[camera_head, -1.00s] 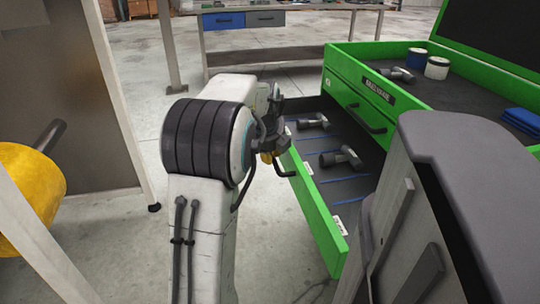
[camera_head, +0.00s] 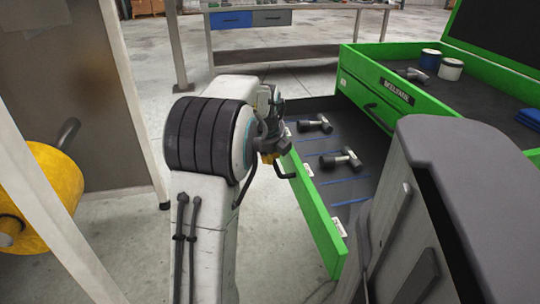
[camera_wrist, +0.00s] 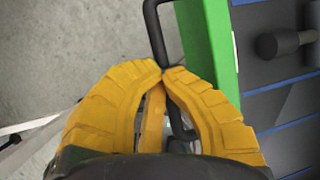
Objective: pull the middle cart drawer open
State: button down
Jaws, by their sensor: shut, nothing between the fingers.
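The middle cart drawer stands out from the green cart (camera_head: 408,96); its green front (camera_head: 318,215) faces the open floor. Two hammers (camera_head: 341,159) lie on its dark, blue-striped bottom. My gripper (camera_head: 268,158) is at the drawer front, partly hidden by my arm. In the wrist view my yellow fingers (camera_wrist: 163,72) are shut, tips together, at the black drawer handle (camera_wrist: 155,32). Part of the handle shows below the tips, inside the loop of the fingers; I cannot tell whether they touch it. The green drawer front (camera_wrist: 208,45) is just right of the fingers.
The cart top holds blue and white cans (camera_head: 450,68) and another hammer (camera_head: 413,75). A yellow drum-like object (camera_head: 45,185) and a pale post (camera_head: 130,90) stand at left. A workbench (camera_head: 300,10) is behind. Concrete floor is free left of the drawer.

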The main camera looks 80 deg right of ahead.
jog(key=c, duration=1.9)
grip_release()
jog(key=shift+a+f, duration=0.25)
jog(key=shift+f, duration=0.2)
jog(key=o, duration=0.5)
jog(key=shift+d, duration=0.1)
jog(key=shift+o, duration=0.2)
jog(key=shift+r, duration=0.15)
jog(key=v, duration=1.2)
jog(key=shift+d, duration=0.1)
